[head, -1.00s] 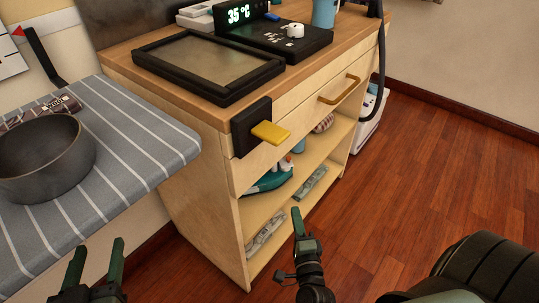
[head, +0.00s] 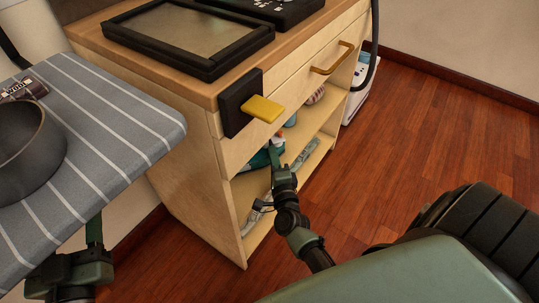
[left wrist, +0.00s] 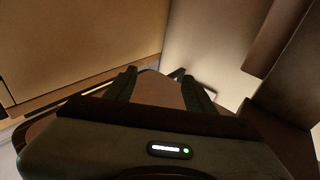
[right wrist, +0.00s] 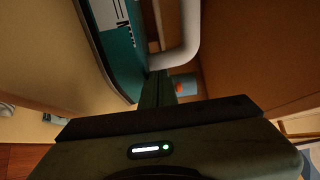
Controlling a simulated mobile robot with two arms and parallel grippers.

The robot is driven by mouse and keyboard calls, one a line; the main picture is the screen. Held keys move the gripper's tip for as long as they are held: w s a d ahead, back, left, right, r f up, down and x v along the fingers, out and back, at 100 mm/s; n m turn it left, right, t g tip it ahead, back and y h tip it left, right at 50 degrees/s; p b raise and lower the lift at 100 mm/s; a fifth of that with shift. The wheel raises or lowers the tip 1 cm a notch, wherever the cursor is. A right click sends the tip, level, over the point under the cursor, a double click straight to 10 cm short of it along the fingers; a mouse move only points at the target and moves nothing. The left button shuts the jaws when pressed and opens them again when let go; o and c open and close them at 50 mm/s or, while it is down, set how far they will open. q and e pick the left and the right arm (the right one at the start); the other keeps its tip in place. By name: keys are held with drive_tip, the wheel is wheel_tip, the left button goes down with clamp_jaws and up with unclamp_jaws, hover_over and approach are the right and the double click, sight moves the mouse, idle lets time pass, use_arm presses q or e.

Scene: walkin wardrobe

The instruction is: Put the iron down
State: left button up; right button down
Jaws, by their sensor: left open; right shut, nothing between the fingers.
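A teal object that looks like the iron (head: 255,162) sits on the upper open shelf of the wooden cabinet, partly hidden by my right gripper. In the right wrist view a large teal body (right wrist: 122,58) with a white curved part fills the top, close ahead of the fingers. My right gripper (head: 275,155) is shut and empty, reaching toward the shelf opening at the teal object; whether it touches cannot be told. My left gripper (head: 94,232) is low beside the striped ironing board (head: 110,120), partly hidden by it. Its fingers are apart and empty in the left wrist view (left wrist: 160,88).
The cabinet (head: 190,165) has a yellow lever (head: 262,108) on a black block and a drawer handle (head: 332,60). A black-framed tray (head: 138,42) lies on its top. A dark bowl (head: 35,150) rests on the board. Red wooden floor (head: 420,120) is clear at right.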

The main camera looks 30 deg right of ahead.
use_arm(q)
drive_tip(key=shift+s+d+r+t, duration=0.1)
drive_tip(key=shift+r+t, duration=0.3)
drive_tip(key=shift+r, duration=0.25)
use_arm(e)
drive_tip(key=shift+w+a, duration=0.3)
drive_tip(key=shift+w, duration=0.3)
drive_tip(key=w, duration=0.1)
drive_tip(key=w+a, duration=0.1)
drive_tip(key=w, duration=0.2)
drive_tip(key=shift+a, duration=0.35)
use_arm(q)
drive_tip(key=shift+f+g, duration=0.3)
drive_tip(key=shift+f, duration=0.15)
use_arm(e)
drive_tip(key=shift+s, duration=0.1)
